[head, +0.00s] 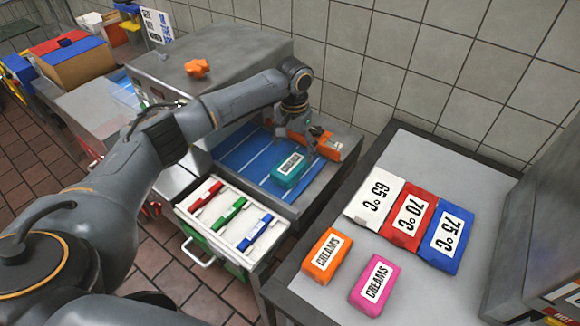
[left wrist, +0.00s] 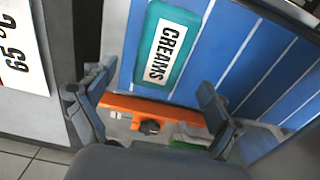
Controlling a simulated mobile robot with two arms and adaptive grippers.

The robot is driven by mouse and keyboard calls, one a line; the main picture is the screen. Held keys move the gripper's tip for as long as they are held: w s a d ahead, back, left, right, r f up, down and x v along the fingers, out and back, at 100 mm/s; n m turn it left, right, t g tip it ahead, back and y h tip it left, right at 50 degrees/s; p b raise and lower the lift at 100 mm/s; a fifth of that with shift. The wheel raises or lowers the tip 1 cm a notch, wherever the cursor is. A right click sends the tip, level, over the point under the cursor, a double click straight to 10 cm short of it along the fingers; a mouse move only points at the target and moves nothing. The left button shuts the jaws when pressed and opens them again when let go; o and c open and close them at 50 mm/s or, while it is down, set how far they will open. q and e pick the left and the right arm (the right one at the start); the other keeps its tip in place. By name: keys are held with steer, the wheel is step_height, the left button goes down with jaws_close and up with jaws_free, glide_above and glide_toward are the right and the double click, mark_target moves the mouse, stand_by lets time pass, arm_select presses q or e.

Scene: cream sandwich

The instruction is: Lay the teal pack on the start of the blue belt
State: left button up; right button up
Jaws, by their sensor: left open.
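The teal pack (head: 289,169), with a white CREAMS label, lies flat on the near end of the blue belt (head: 243,158). In the left wrist view the teal pack (left wrist: 163,47) lies on the blue, white-striped belt (left wrist: 215,45). My left gripper (head: 303,142) is above the belt's end, close to the pack. In the left wrist view its two fingers (left wrist: 155,112) are spread, with nothing held between them. An orange part (left wrist: 150,112) at the belt's edge shows between the fingers. My right gripper is not seen.
An orange pack (head: 326,255) and a pink pack (head: 374,284) lie on the grey table at the right. Mats marked 65, 70 (head: 409,216) and 75 °C lie behind them. A drawer unit (head: 230,220) with coloured strips stands before the belt. A tiled wall is behind.

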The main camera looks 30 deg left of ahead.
mark_target(292, 161)
arm_select(q)
steer(key=shift+d+f, duration=0.3)
steer(key=shift+f, duration=0.3)
steer(key=shift+f+p, duration=0.3)
steer(key=shift+f, duration=0.05)
steer(key=f, duration=0.2)
steer(key=f+p, duration=0.1)
steer(key=shift+a+f, duration=0.35)
steer(key=shift+a, duration=0.05)
steer(key=shift+d+f, duration=0.1)
steer(key=shift+f, duration=0.3)
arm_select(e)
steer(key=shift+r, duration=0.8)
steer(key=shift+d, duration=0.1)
arm_select(q)
steer(key=c, duration=1.4)
